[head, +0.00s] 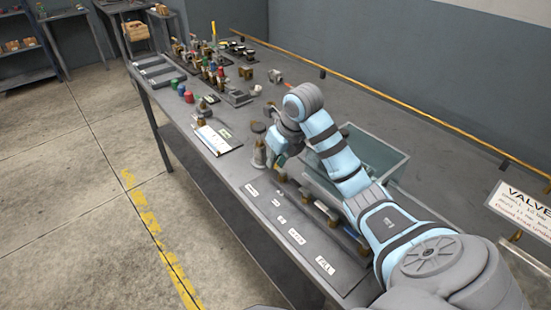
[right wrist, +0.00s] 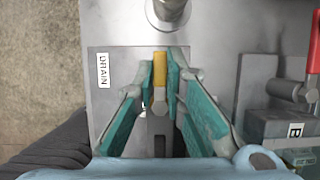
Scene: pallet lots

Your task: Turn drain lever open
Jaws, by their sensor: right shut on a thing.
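The drain lever (right wrist: 160,68) shows in the right wrist view as a narrow yellow handle pointing up the picture, with a grey part below it. A white DRAIN label (right wrist: 103,70) lies on the grey plate to its left. My right gripper (right wrist: 161,78) has its two teal-padded fingers on either side of the lever, shut on it. In the head view my right gripper (head: 273,152) is low over the bench by the tank, and the arm hides most of the lever there. My left gripper is not in view.
A clear-walled tank (head: 385,155) stands behind my right arm. Red-handled hardware (right wrist: 312,88) and a B label (right wrist: 295,130) are right of the lever. A FILL label (head: 325,265) lies near the bench's front edge. Several coloured fittings stand farther along the bench.

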